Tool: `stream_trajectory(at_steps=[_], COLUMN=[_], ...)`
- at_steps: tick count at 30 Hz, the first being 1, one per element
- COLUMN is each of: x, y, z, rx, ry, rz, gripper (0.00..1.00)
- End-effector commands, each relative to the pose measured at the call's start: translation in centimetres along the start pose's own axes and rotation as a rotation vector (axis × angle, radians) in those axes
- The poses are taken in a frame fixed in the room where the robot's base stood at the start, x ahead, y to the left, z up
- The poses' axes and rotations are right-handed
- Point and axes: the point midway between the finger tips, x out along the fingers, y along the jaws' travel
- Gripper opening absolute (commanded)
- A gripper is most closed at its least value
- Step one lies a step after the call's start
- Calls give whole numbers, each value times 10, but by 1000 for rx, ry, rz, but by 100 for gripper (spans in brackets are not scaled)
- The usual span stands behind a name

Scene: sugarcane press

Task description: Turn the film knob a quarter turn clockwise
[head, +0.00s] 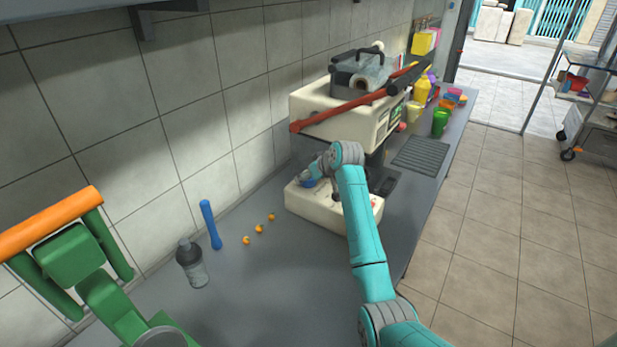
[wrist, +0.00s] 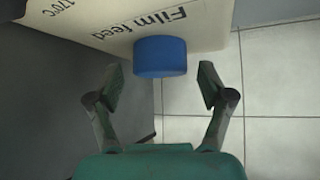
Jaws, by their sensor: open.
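The film knob (wrist: 160,57) is a short blue cylinder on a cream panel (wrist: 95,22) printed "Film feed" and "170°C" in the wrist view. My gripper (wrist: 161,84) is open, with one finger on each side just below the knob in the picture. The fingertips appear apart from the knob, and nothing is held between them. In the head view, my teal arm reaches to the cream machine (head: 318,112) on the counter.
A red bar and a dark bar lie across the machine. A dark bottle (head: 190,262), a blue rod (head: 211,224) and small orange balls (head: 259,229) are on the counter (head: 270,290). Green cups (head: 440,123) stand beyond the machine. The tiled floor is open to the right.

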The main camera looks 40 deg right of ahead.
Motion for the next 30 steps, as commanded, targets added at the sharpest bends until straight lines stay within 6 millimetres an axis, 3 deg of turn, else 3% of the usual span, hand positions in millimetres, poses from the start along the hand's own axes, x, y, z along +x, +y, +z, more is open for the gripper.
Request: stream_trajectory(at_steps=[6,14,22,30], x=[14,15,15,15], y=[0,0,0,-1], z=[0,0,0,0], rx=[-1,-1,-1,12], ry=[0,0,0,0], rz=[0,0,0,14], gripper=[80,80,20,20])
